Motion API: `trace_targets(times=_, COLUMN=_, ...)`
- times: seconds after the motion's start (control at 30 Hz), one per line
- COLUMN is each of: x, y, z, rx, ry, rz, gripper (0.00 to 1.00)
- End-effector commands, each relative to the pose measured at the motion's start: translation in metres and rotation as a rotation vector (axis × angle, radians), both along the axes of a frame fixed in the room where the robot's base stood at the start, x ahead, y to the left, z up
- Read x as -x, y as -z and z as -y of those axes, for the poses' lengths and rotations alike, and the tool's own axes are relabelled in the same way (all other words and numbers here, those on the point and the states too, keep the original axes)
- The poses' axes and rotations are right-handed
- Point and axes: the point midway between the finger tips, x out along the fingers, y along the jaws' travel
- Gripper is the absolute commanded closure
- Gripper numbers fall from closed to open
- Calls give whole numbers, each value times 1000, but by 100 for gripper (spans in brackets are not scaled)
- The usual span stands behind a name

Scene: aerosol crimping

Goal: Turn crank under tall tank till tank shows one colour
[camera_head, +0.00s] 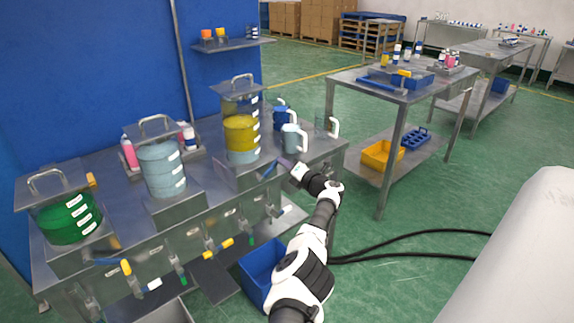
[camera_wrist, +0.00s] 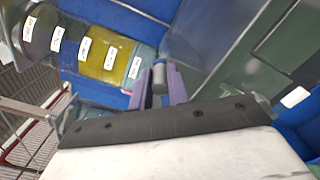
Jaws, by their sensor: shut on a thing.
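The tall tank (camera_head: 240,133) stands on a steel block near the right end of the bench. It shows a yellow layer above a thin pale blue layer at the bottom; its upper part looks see-through. The tank also lies across the upper left of the wrist view (camera_wrist: 108,57), with yellow and pale blue bands. My gripper (camera_head: 284,164) is at the tank's lower right, by the block. In the wrist view, its purple fingers (camera_wrist: 160,84) are shut on the grey crank handle (camera_wrist: 159,75). Most of the crank is hidden in the head view.
Left of it stand a pale blue tank (camera_head: 161,168) and a green tank (camera_head: 66,220). Jugs (camera_head: 292,138) stand behind my gripper. Valves with coloured handles (camera_head: 226,243) line the bench front. A blue bin (camera_head: 262,268) sits below, beside my arm.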

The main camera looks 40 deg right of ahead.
Motion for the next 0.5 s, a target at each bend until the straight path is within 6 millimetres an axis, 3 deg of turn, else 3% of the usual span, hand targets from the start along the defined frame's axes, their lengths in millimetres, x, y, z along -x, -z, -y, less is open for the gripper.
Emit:
trace_targets(times=0.2, x=1, y=7, z=-2, rx=-3, ry=-5, rz=-9, gripper=100)
trace_targets(times=0.23, x=1, y=7, z=-2, rx=-3, ry=-5, rz=-9, gripper=82)
trace_targets(times=0.3, x=1, y=6, z=-2, rx=-3, ry=-4, rz=-8, gripper=73)
trace_targets(times=0.4, x=1, y=4, z=-1, rx=-2, ry=-3, rz=-6, gripper=61)
trace_targets(times=0.5, x=0, y=3, z=-1, rx=-1, ry=-2, rz=-4, gripper=61)
